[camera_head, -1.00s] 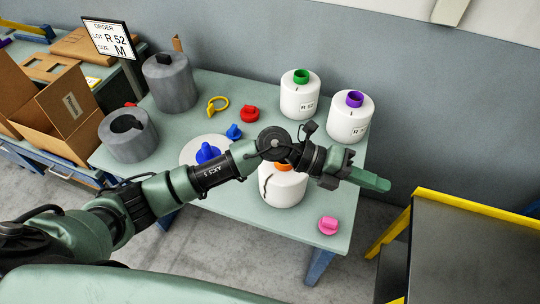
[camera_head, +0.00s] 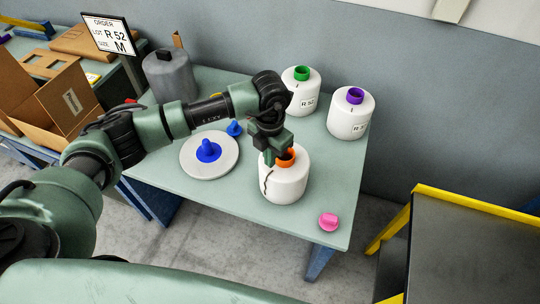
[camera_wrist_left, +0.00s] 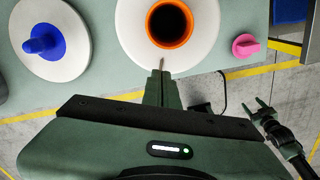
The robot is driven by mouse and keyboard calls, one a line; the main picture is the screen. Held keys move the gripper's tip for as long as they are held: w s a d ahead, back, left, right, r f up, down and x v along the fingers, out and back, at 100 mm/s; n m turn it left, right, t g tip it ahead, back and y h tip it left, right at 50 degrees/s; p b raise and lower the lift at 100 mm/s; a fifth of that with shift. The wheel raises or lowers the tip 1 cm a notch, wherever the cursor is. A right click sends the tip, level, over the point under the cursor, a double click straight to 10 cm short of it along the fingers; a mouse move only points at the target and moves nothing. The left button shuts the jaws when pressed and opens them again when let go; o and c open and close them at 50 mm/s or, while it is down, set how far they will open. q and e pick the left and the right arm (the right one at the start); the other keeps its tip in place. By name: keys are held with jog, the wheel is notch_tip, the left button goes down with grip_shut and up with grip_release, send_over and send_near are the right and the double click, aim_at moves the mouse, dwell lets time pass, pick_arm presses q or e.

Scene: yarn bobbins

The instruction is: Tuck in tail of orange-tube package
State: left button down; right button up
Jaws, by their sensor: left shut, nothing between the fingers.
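The orange-tube package is a white bobbin (camera_head: 284,184) with an orange tube (camera_head: 286,157) on top, near the table's front. A dark tail (camera_head: 267,181) hangs down its left side. My left gripper (camera_head: 269,160) points down with its shut, empty fingers at the left of the orange tube. In the left wrist view the shut fingertips (camera_wrist_left: 161,72) are at the white package's (camera_wrist_left: 188,58) near rim, just below the orange tube (camera_wrist_left: 169,24). I cannot tell whether they touch the package or tail. My right gripper (camera_wrist_left: 263,109) shows small at the right, its fingers apart.
White bobbins with green (camera_head: 303,72) and purple (camera_head: 355,95) tubes stand behind. A pink knob (camera_head: 328,222) lies to the right. A round white plate (camera_head: 194,169) with a blue knob (camera_head: 208,151) lies left. A yellow-edged dark platform (camera_head: 470,240) stands beyond the table's right side.

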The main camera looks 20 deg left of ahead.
aim_at(270, 173)
pick_arm(q)
jog(key=shift+f+b, duration=1)
jog(key=shift+f, duration=1.25)
jog(key=shift+r, duration=0.2)
jog(key=shift+f, duration=0.15)
jog(key=shift+f, duration=0.15)
jog(key=shift+r+p, duration=1.65)
jog(key=shift+r, duration=1.8)
notch_tip(270, 173, up, 2)
jog(key=shift+r+p, duration=0.1)
jog(key=shift+p, duration=0.35)
